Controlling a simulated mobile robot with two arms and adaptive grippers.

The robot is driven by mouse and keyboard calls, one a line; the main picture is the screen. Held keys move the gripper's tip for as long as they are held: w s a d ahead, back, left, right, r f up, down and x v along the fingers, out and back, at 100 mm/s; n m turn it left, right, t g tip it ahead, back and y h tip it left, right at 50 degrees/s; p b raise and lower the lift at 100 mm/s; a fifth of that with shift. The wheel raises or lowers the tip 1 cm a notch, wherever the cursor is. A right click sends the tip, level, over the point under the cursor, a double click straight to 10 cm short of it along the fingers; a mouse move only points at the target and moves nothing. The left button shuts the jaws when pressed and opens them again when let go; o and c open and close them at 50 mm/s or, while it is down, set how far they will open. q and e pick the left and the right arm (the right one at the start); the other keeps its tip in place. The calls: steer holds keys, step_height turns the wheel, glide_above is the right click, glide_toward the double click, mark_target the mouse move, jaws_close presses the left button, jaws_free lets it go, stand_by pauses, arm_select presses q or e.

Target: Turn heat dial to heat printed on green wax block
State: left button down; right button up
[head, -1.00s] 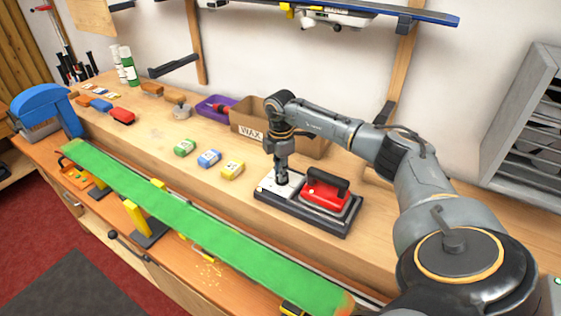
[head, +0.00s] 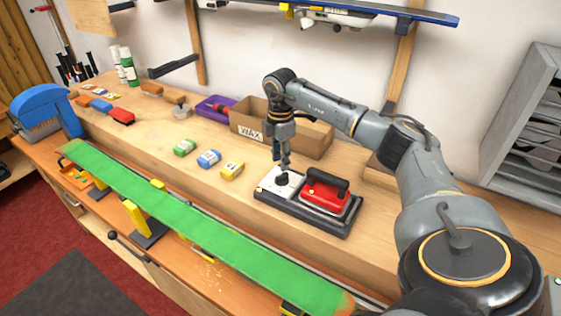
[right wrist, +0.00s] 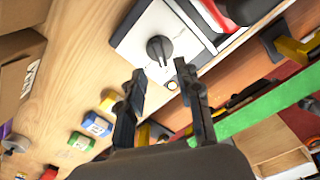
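The black heat dial (head: 282,180) sits on a white panel beside the red iron (head: 324,193). In the right wrist view the dial (right wrist: 159,50) shows its knob just beyond my fingertips, apart from them; the marks around it are too small to read. My right gripper (head: 282,162) is above the dial, pointing down. In the wrist view its two fingers (right wrist: 159,75) are spread, with nothing between them. The green wax block (head: 184,147) lies on the bench to the left; its print is not legible. My left gripper is not in view.
A blue block (head: 208,159) and a yellow block (head: 232,171) lie between the green block and the iron's dark base (head: 310,215). A cardboard wax box (head: 300,138) stands behind. A long green ski or board (head: 190,222) runs along the front.

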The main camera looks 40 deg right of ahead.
mark_target(281, 174)
step_height(281, 174, up, 7)
steer(key=shift+f, duration=0.2)
stand_by(0.6)
